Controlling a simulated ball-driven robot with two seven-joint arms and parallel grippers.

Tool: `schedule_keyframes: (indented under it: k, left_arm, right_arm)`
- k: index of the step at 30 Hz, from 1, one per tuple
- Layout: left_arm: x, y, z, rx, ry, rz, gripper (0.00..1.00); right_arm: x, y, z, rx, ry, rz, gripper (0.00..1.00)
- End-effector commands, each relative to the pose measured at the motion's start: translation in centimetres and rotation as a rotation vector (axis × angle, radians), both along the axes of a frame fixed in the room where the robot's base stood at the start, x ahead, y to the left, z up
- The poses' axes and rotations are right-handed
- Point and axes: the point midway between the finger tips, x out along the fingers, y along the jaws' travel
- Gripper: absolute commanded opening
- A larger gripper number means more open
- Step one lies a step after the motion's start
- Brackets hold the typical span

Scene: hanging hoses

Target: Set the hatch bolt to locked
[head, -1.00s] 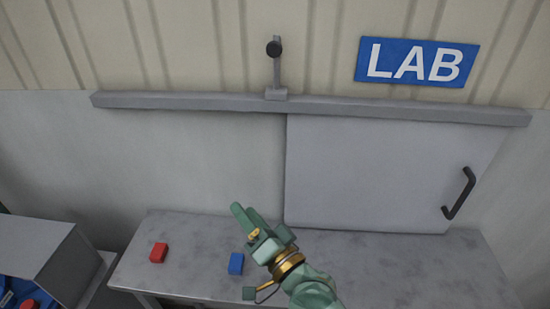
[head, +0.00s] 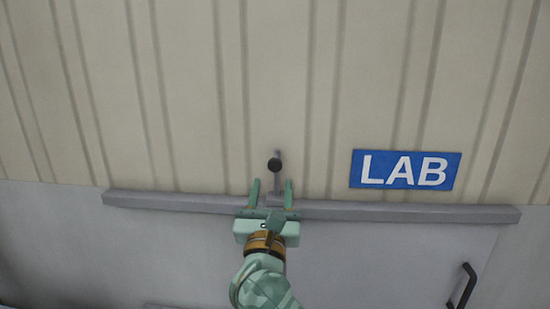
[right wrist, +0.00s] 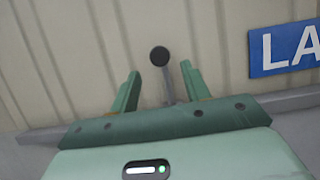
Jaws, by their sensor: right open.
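The hatch bolt is a grey lever with a black knob (head: 274,164), standing upright above the rail; the knob also shows in the right wrist view (right wrist: 160,56). My right gripper (head: 272,182) is open, its fingers pointing up, one on each side of the lever, just below the knob. In the right wrist view the open fingers (right wrist: 160,72) flank the lever with gaps on both sides. The lever's foot is hidden behind the gripper. The grey sliding hatch (head: 380,255) is below the rail at the right. My left gripper is not in view.
A long grey rail (head: 400,212) runs across the wall. A blue LAB sign (head: 405,170) hangs to the right of the lever. The hatch has a dark handle (head: 463,287) at lower right. The ribbed wall (head: 150,100) above and left is clear.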

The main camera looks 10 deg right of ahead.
Motion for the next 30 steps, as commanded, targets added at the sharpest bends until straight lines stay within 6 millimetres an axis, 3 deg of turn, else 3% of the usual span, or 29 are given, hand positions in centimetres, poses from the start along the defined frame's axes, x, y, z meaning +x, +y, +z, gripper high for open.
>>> schedule_keyframes:
  k: [3,9,21,22,27,30]
  left_arm:
    - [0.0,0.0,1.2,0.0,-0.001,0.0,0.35]
    - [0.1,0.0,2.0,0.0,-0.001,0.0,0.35]
    - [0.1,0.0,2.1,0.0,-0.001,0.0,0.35]
    - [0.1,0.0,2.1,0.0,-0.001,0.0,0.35]
    - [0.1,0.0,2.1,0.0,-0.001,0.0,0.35]
    - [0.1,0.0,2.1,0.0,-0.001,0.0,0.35]
  right_arm:
    - [2.5,-0.8,1.5,-0.004,-0.001,-0.002,0.47]
    - [5.3,-1.7,2.5,-0.003,0.0,-0.001,0.47]
    - [6.2,-2.0,2.6,-0.001,0.001,0.0,0.47]
    - [6.2,-2.0,2.6,-0.001,0.001,0.0,0.44]
    - [6.2,-2.0,2.6,-0.001,0.002,-0.001,0.0]
    - [6.2,-2.0,2.6,-0.001,0.002,-0.001,0.0]
